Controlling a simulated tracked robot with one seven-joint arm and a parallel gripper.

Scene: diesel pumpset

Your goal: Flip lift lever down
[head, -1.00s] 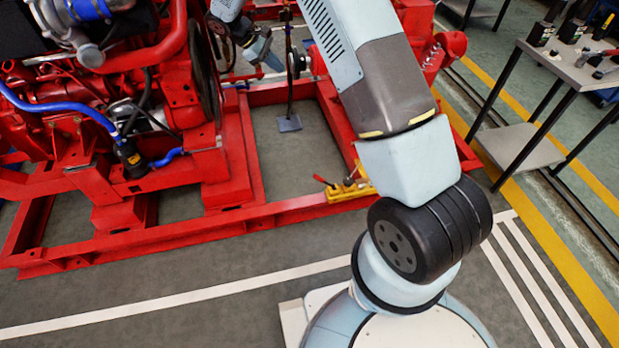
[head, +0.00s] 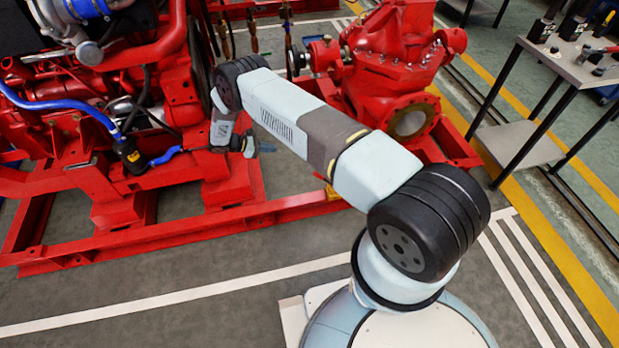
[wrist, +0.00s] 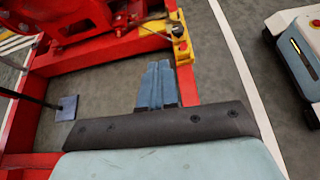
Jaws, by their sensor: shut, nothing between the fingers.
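A lever with a red handle (wrist: 155,33), likely the lift lever, shows in the wrist view beside a yellow block (wrist: 182,52) on the red frame. The handle slants up toward the left, away from the block. In the head view my arm hides the lever, and only a sliver of the yellow block (head: 331,191) shows. My gripper (wrist: 158,66) is shut and empty, its blue fingers pointing toward the block and lever. The fingertips look apart from both; the height gap is hard to judge.
The red base frame (head: 150,238) runs across the floor, with the engine (head: 120,110) at left and a red pump (head: 400,60) behind my arm. A small plate on a rod (wrist: 66,108) stands inside the frame. A tool table (head: 575,65) stands at right.

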